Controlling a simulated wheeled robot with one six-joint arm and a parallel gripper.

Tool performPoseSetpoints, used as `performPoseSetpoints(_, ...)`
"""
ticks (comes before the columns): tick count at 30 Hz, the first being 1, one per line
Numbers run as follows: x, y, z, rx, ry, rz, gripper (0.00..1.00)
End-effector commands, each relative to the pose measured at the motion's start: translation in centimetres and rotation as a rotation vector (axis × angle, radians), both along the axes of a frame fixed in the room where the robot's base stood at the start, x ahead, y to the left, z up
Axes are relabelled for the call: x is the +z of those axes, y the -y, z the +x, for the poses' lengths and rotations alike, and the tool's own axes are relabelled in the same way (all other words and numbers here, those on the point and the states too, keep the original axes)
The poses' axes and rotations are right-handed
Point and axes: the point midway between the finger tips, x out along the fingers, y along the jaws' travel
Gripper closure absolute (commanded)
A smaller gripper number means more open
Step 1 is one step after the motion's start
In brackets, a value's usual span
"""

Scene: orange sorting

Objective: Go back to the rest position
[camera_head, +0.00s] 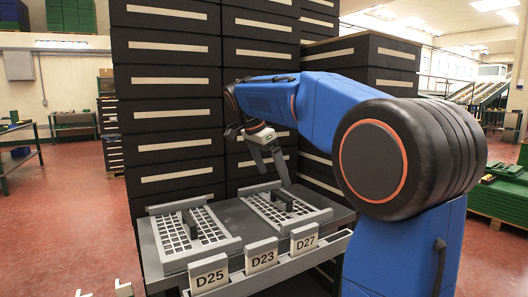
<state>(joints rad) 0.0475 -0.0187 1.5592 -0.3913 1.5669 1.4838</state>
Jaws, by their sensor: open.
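My blue arm reaches from the right over a grey table (335,208). My gripper (273,170) points down above the table, near the back edge of the right grid tray (258,210). Its jaws are open, and nothing shows between them. A second grey grid tray (171,242) lies on the left part of the table. Each tray has a dark upright piece near its middle. No oranges are visible.
Tall stacks of black crates (170,100) with pale strips stand close behind the table. Label plates D25 (209,274), D23 (262,256) and D27 (305,239) line its front edge. Red floor (60,220) is open at left. Green crates (500,198) stand at right.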

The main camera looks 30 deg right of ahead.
Motion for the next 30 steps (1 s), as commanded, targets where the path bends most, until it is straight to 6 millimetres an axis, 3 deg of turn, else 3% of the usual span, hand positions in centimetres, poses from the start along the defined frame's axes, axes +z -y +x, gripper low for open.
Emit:
performPoseSetpoints(6, 3.9, -1.7, 0.0, 0.002, 0.001, 0.0, 0.0)
performPoseSetpoints(12, 6.2, -2.6, 0.0, 0.0, 0.0, 0.0, 0.0)
performPoseSetpoints(30, 8.2, -2.9, -0.1, 0.0, 0.001, 0.0, 0.0)
